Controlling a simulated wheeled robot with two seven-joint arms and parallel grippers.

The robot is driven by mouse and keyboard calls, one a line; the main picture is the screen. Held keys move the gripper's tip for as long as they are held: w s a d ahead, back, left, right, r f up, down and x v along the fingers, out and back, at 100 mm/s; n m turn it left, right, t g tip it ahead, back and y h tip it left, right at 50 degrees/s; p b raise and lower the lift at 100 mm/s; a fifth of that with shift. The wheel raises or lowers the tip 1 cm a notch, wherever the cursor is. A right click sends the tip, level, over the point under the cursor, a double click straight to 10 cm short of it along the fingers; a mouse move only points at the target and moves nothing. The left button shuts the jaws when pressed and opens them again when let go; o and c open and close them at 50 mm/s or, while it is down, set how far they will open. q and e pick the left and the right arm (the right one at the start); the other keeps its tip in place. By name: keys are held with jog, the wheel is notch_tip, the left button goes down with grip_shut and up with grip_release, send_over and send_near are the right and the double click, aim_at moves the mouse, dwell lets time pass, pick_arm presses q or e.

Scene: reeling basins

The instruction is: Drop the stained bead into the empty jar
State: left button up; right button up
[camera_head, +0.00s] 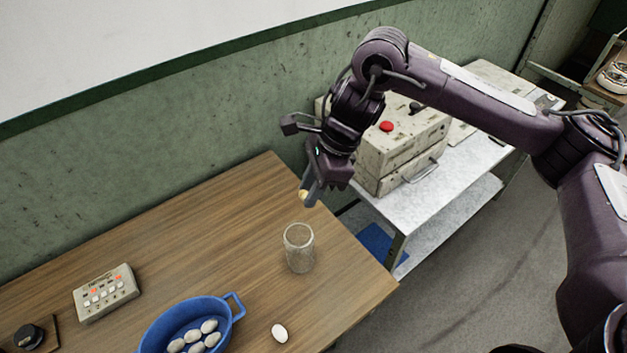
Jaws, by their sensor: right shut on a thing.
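My right gripper (311,189) reaches in from the right, pointing down over the wooden table. It is shut on a small yellowish stained bead (303,195), which is partly hidden by the fingers. The empty jar (299,248) is clear glass and stands upright near the table's right side. The gripper and bead are above the jar's rim in the picture, apart from it. Nothing shows inside the jar. My left gripper is not in view.
A blue basin (235,311) with several whitish oval beads (194,336) is at the table's front. One pale oval bead (279,333) lies loose beside it. A beige timer box (106,292) sits at left. A cream machine with a red button (387,126) stands on the side table.

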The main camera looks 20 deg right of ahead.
jog(key=f+b, duration=0.2)
jog(key=f, duration=0.1)
jog(key=shift+a+f, duration=0.2)
notch_tip(320, 180, down, 2)
jog(key=shift+d+f+b, duration=0.1)
jog(key=shift+d+b, duration=0.05)
jog(key=shift+b, duration=0.95)
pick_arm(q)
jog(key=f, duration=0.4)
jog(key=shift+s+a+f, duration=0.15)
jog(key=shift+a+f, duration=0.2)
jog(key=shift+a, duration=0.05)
pick_arm(e)
jog(key=o, duration=0.7)
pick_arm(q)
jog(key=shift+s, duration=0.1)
pick_arm(e)
jog(key=shift+v, duration=4)
jog(key=shift+f, duration=0.1)
